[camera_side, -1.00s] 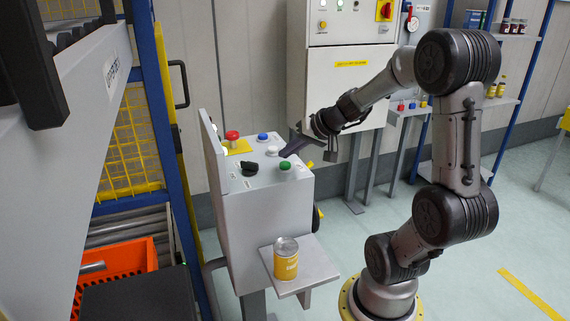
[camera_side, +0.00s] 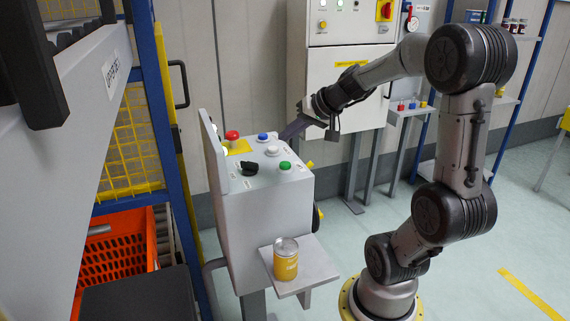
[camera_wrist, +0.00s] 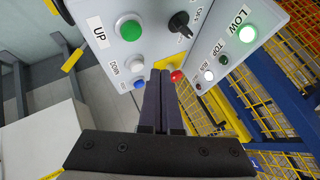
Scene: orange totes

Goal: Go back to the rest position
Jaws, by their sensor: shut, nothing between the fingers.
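My gripper (camera_side: 283,136) is shut and empty, its dark fingers pressed together. In the side view it is raised over the back right edge of the grey control box (camera_side: 262,225), apart from the buttons. In the wrist view the closed fingers (camera_wrist: 160,74) point toward the panel. A green button (camera_side: 285,165), a white button (camera_side: 272,150), a blue button (camera_side: 263,137), a black selector (camera_side: 249,168) and a red mushroom button (camera_side: 232,135) sit on top. In the wrist view, the green button (camera_wrist: 130,28) is beside the UP label and the white one beside DOWN.
A yellow-labelled can (camera_side: 286,262) stands on the box's side shelf (camera_side: 320,268). An orange tote (camera_side: 118,246) is at lower left behind a blue post (camera_side: 172,150). A white cabinet (camera_side: 345,90) stands behind my arm. In the wrist view the LOW lamp (camera_wrist: 247,33) glows green.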

